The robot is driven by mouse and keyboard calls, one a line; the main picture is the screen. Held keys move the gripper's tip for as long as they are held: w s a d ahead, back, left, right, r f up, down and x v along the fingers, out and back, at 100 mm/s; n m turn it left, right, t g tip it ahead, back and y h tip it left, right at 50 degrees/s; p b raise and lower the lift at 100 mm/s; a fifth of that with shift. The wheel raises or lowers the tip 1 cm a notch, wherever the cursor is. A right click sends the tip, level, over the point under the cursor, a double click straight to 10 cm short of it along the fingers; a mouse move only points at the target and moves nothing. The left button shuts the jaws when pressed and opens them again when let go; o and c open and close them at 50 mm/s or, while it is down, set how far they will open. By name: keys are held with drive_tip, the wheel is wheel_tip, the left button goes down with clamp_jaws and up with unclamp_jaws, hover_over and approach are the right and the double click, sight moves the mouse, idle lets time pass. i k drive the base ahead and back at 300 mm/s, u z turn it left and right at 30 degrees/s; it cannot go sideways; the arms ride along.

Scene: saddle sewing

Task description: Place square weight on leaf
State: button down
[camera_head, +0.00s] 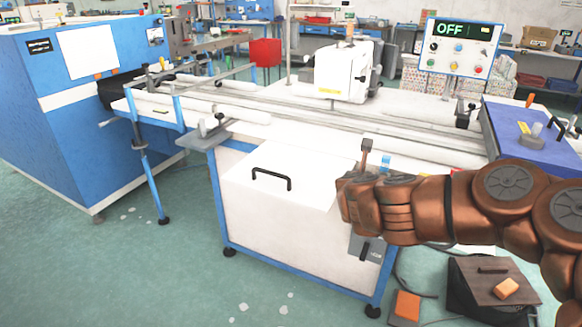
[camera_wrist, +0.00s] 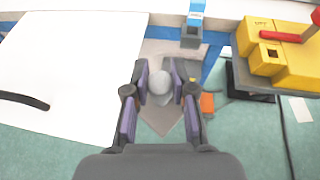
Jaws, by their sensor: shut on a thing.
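My gripper (camera_wrist: 161,72) is shut on the square weight, a grey piece with a pale rounded knob (camera_wrist: 159,82) between the finger pads. A grey-brown angled plate shows under the knob, and I cannot tell if it belongs to the weight.
The long white table (camera_head: 300,125) carries rails and a white sewing head (camera_head: 343,72). A control box (camera_head: 457,47) reads OFF. The white cabinet (camera_head: 275,195) has a black handle. A yellow block with a red lever (camera_wrist: 285,50) is at the wrist view's right. Orange blocks (camera_head: 405,305) lie low.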

sight(296, 165)
drive_tip(key=u, duration=1.9)
drive_tip(key=i, duration=1.75)
drive_tip(key=z, duration=2.05)
